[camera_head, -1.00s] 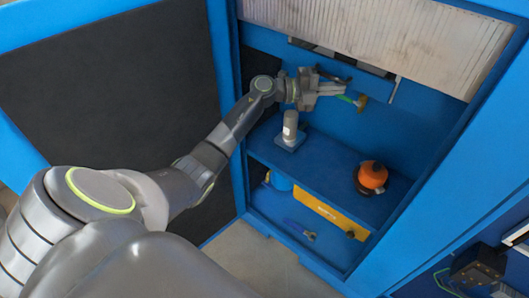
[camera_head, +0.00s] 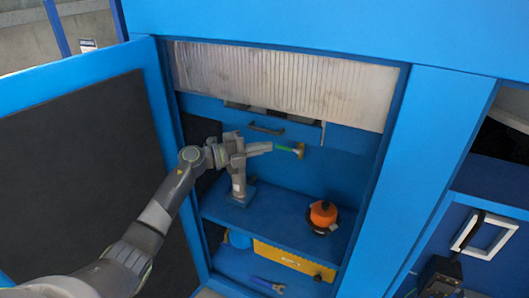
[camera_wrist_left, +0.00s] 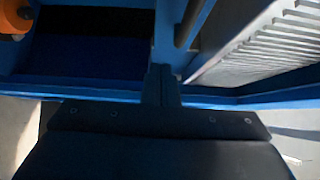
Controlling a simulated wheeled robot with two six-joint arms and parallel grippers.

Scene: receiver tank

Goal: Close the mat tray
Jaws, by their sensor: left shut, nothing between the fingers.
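The mat tray appears to be the blue drawer front (camera_head: 222,117) with a black bar handle (camera_head: 266,129), under the ribbed shutter in the blue cabinet. Dark and grey pieces show in a gap along its top edge; how far it stands out is hard to tell. My left gripper (camera_head: 266,148) is shut and empty, just below the handle and apart from it in the head view. In the left wrist view, my gripper (camera_wrist_left: 161,85) shows its fingers together, and a dark bar, likely the handle (camera_wrist_left: 190,22), lies beyond them. My right gripper is not in view.
A green-handled tool (camera_head: 286,148) is just right of my fingertips. A grey upright object (camera_head: 239,186) and an orange round object (camera_head: 323,213) stand on the shelf below. A yellow box (camera_head: 292,259) is lower. The open cabinet door (camera_head: 80,185) is left.

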